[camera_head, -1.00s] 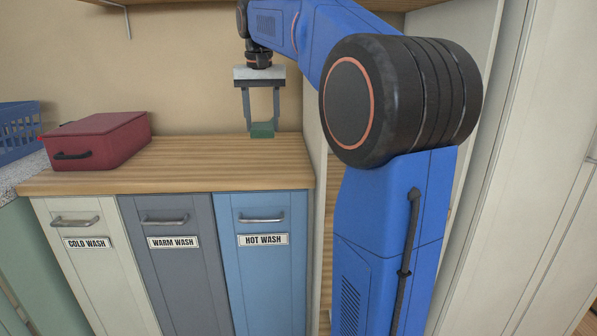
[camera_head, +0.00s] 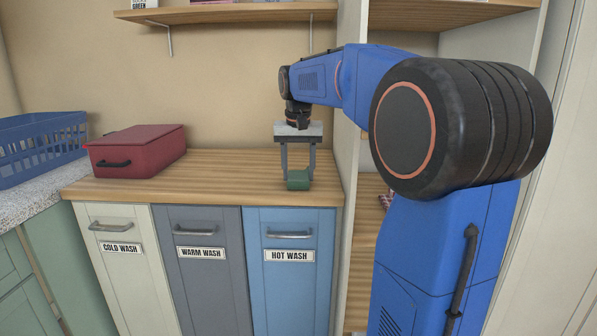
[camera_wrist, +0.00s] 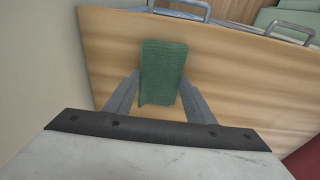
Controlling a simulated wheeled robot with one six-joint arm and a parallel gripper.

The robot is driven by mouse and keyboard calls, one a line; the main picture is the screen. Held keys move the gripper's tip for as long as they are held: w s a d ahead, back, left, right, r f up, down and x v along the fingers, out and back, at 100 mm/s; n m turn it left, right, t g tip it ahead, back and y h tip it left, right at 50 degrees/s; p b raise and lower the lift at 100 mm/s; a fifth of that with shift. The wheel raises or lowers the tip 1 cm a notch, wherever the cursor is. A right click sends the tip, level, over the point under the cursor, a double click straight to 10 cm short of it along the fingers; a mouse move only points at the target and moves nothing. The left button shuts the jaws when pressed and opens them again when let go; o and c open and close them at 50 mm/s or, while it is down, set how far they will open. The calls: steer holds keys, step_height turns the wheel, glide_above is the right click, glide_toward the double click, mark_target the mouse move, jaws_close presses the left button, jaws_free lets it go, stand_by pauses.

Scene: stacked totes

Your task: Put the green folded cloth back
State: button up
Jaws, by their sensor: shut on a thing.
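The green folded cloth (camera_head: 298,181) is a small dark green block between the fingertips of my gripper (camera_head: 298,172). It is at the right end of the wooden counter top, above the HOT WASH front. In the wrist view the cloth (camera_wrist: 163,72) is a ribbed green rectangle between the two grey fingers (camera_wrist: 160,92), which are shut on it. The fingers point down. I cannot tell whether the cloth touches the counter or hangs just above it.
A red case (camera_head: 137,152) stands on the left of the wooden counter (camera_head: 220,170). A blue basket (camera_head: 42,147) sits further left. A pale side panel (camera_head: 350,120) borders the counter on the right, with open shelves beyond. A shelf (camera_head: 225,14) hangs above. The counter's middle is clear.

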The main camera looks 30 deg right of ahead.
mark_target(298, 173)
steer(key=shift+f, duration=0.15)
steer(key=o, duration=1)
step_height(298, 173, up, 12)
steer(key=s+a, duration=0.1)
steer(key=s, duration=0.1)
steer(key=s+a+f+n+t, duration=0.1)
steer(key=s+a+f+n, duration=0.1)
steer(key=s+a+f, duration=0.3)
steer(key=s+a+f+n+t, duration=0.1)
steer(key=s+a+f, duration=0.3)
steer(key=s+f, duration=0.9)
steer(key=s+a+f+n+t+y, duration=0.1)
steer(key=s+a+f+n, duration=0.2)
steer(key=s+f, duration=0.7)
steer(key=shift+a+f+n, duration=0.2)
steer(key=shift+a+f, duration=0.3)
steer(key=shift+a, duration=0.15)
steer(key=shift+a+f+n, duration=0.2)
steer(key=shift+a+f, duration=0.25)
steer(key=shift+a, duration=0.2)
